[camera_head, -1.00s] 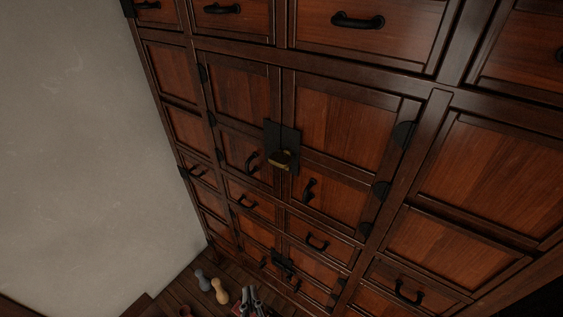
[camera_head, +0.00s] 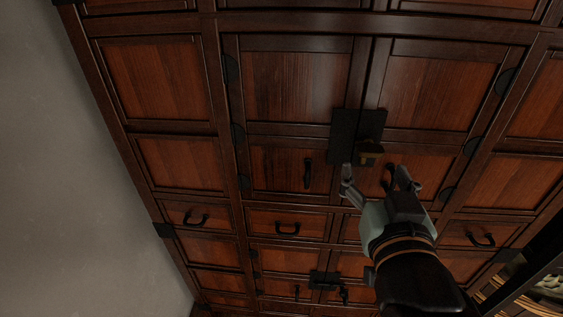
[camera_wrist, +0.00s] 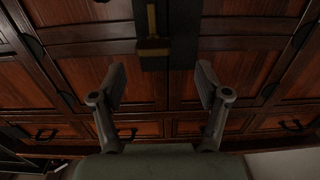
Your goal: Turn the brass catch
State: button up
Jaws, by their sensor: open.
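The brass catch (camera_head: 369,151) sits on a black plate (camera_head: 345,136) where two cabinet doors meet. In the wrist view the brass catch (camera_wrist: 152,44) shows as a bar with a wider end, on the dark plate (camera_wrist: 183,40). My gripper (camera_head: 376,174) is in front of the doors, just below the catch in the head view. Its two fingers are spread apart and hold nothing. In the wrist view my gripper (camera_wrist: 161,84) has its fingertips on either side of the catch's line, apart from it. I cannot tell the exact gap in depth.
A black door handle (camera_head: 308,173) stands out left of the catch. Several drawers with black pulls (camera_head: 287,229) lie lower. A smaller black latch (camera_head: 323,279) is on the lower doors. A pale wall (camera_head: 60,190) is at the left.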

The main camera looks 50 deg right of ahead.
aim_at(374, 154)
jog(key=shift+s+r, duration=0.1)
jog(key=shift+r, duration=0.1)
jog(key=shift+d, duration=0.25)
jog(key=x, duration=0.3)
jog(key=p+x, duration=0.1)
jog(key=x, duration=0.2)
jog(key=shift+s+d, duration=0.1)
jog(key=shift+d, duration=0.3)
jog(key=shift+w+d, duration=0.4)
jog(key=c, duration=1.2)
